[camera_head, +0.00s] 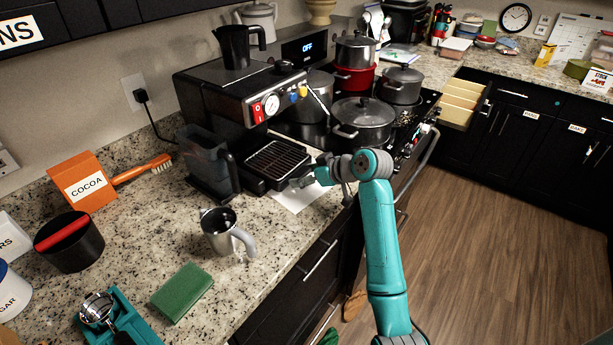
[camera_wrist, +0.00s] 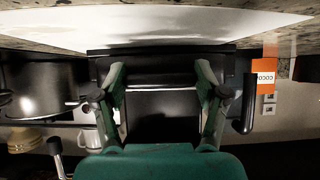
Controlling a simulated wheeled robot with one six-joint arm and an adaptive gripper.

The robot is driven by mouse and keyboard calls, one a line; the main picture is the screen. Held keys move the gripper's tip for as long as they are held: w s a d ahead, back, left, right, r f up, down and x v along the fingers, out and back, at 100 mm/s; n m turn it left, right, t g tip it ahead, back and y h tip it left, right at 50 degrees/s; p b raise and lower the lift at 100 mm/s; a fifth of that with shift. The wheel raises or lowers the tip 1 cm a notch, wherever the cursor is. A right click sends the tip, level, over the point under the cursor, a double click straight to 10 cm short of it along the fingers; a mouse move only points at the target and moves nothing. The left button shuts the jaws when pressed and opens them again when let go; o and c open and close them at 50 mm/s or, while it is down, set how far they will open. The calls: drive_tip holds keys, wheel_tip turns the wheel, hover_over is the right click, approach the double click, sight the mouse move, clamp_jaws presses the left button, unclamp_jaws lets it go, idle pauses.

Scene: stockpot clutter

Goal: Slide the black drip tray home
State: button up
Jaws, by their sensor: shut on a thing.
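The black drip tray (camera_head: 277,165) with its slotted grate juts out from the base of the black espresso machine (camera_head: 225,100), above the counter. My gripper (camera_head: 305,182) is at the tray's front right end, low over a white sheet of paper (camera_head: 297,197). In the wrist view, which looks upside down, my gripper's two fingers (camera_wrist: 160,84) stand wide apart, shut on the dark front of the drip tray (camera_wrist: 160,55). The exact contact at the fingertips is hard to see, and the inner end of the tray is hidden under the machine.
A dark water tank (camera_head: 205,165) stands left of the tray. A pot (camera_head: 362,120) on the stove stands close right of the machine.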

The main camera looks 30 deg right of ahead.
drive_tip(key=o, duration=1.5)
drive_tip(key=shift+c, duration=0.2)
drive_tip(key=shift+s, duration=0.1)
drive_tip(key=shift+s+d, duration=0.4)
drive_tip(key=shift+s, duration=0.7)
drive_tip(key=shift+s+d, duration=0.35)
drive_tip(key=shift+s, duration=0.7)
drive_tip(key=shift+s+d, duration=0.4)
drive_tip(key=shift+s, duration=0.7)
